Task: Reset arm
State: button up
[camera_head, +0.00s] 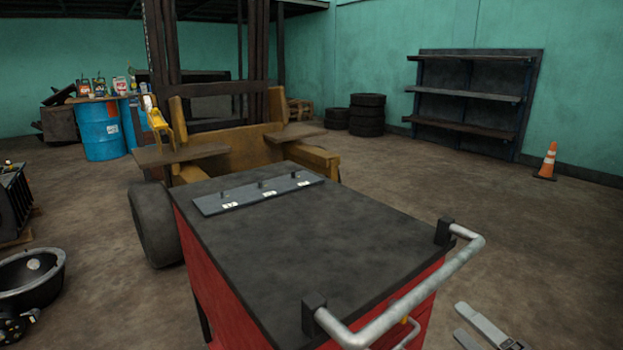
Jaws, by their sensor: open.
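My gripper (459,320) shows at the bottom right edge of the head view, as two grey fingers set apart. It is open, with nothing seen between the fingers. It is to the right of the red tool cart (215,295) and its tubular handle (455,270). The rest of my arm is cut off by the frame.
Behind stands the stripped forklift (240,150). Blue drums (100,130), stacked tires (367,115), a shelf (465,98) and a cone (547,162) stand farther back. Floor is clear at right.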

jog(key=s+d+f+n+h, duration=0.1)
jog(key=s+f+h, duration=0.25)
jog(key=s, duration=0.25)
jog(key=s+d+f+n+h, duration=0.1)
jog(key=s+f+h, duration=0.2)
jog(key=s+h, duration=0.3)
jog(key=s+a+n+g+y, duration=0.15)
jog(key=s+a+n, duration=0.4)
jog(key=s, duration=0.85)
jog(key=s+a+n+g+y, duration=0.15)
jog(key=s+a+n, duration=0.35)
jog(key=s, duration=0.9)
notch_tip(320, 180, up, 14)
jog(key=a+m+t+p, duration=0.1)
jog(key=p, duration=1.2)
jog(key=shift+w+a+f, duration=0.15)
jog(key=shift+w, duration=0.1)
jog(key=shift+y, duration=0.25)
jog(key=shift+c, duration=0.4)
